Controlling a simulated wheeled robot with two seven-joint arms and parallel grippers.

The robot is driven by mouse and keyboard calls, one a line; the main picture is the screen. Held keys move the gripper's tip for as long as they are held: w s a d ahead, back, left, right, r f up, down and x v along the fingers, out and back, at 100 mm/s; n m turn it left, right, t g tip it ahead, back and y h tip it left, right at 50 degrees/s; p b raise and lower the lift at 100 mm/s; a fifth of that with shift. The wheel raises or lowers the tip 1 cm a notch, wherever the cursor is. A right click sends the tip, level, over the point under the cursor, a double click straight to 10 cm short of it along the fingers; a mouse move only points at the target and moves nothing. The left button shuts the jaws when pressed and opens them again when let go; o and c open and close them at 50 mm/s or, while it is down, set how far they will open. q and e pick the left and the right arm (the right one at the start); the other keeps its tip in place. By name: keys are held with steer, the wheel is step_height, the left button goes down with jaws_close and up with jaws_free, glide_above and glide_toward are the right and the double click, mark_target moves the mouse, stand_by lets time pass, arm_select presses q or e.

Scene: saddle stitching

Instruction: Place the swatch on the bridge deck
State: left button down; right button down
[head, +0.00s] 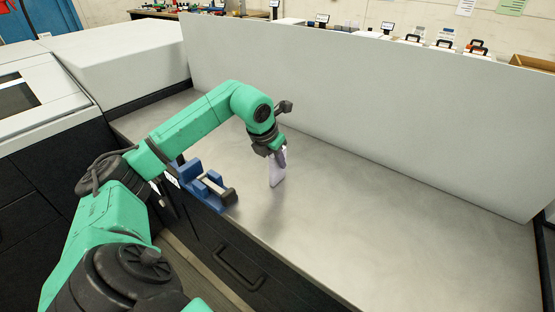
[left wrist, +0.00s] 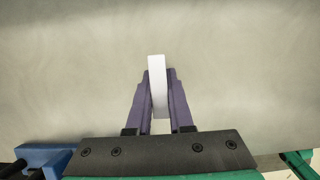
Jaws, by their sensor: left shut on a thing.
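The swatch is a pale, whitish strip (head: 277,177), held upright in my left gripper (head: 281,157) above the bench or with its lower end near the surface; I cannot tell if it touches. In the left wrist view the swatch (left wrist: 157,70) stands between the two purple fingers of the left gripper (left wrist: 159,86), which are shut on it. A blue bridge-like fixture (head: 197,184) with a dark end block sits at the bench's front edge, left of the swatch. Part of it (left wrist: 45,155) shows at the lower left of the left wrist view. My right gripper is not in view.
The metal bench top (head: 390,235) is clear to the right of the swatch. A tall pale panel (head: 350,105) stands along its back. A white machine (head: 110,60) borders the left side. A drawer with a handle (head: 240,268) lies below the front edge.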

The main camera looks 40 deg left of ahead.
arm_select(q)
steer(key=c, duration=0.8)
jaws_free()
steer(key=shift+f, duration=0.1)
steer(key=shift+r+p, duration=0.3)
steer(key=shift+s+r+b, duration=0.15)
steer(key=shift+r+b, duration=0.15)
steer(key=shift+r, duration=0.05)
steer(key=v, duration=1.1)
